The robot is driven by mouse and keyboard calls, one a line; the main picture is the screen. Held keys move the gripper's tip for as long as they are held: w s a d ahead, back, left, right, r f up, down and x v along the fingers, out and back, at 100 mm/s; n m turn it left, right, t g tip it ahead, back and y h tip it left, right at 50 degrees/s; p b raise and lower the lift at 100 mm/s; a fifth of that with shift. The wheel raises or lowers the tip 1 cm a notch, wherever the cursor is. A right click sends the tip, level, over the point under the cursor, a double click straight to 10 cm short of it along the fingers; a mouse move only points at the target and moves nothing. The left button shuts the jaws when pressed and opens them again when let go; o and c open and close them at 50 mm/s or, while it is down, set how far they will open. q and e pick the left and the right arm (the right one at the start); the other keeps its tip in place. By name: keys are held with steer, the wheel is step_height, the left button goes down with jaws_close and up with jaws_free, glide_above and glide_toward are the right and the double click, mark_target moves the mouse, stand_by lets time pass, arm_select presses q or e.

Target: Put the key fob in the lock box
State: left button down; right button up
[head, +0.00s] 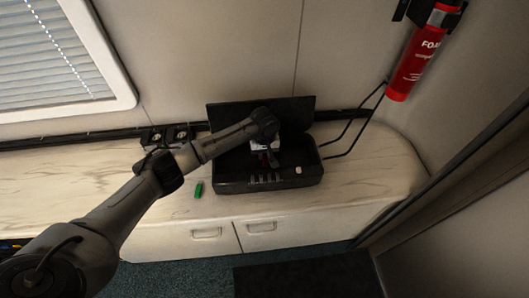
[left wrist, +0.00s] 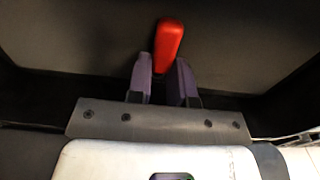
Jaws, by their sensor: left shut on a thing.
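The black lock box (head: 225,186) stands on the counter with its lid (head: 222,116) raised against the wall side. My left gripper (head: 268,160) reaches into the space over the open box from the left. In the left wrist view the gripper (left wrist: 163,72) is shut on a red key fob (left wrist: 169,42), which sticks out past the purple-grey fingertips. Dark surfaces lie around the fob in the wrist view. I cannot tell whether the fob touches the box floor. My right gripper is not in view.
A small green object (head: 198,189) lies on the pale counter (head: 345,177) left of the box. A dark item with round parts (head: 154,137) sits at the back left. A red extinguisher (head: 411,65) hangs at the upper right. The counter right of the box is clear.

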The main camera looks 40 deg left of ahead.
mark_target(265, 155)
arm_select(q)
steer(key=c, duration=1)
jaws_free()
steer(key=shift+c, duration=0.2)
step_height(265, 155, up, 12)
steer(key=shift+r, duration=0.15)
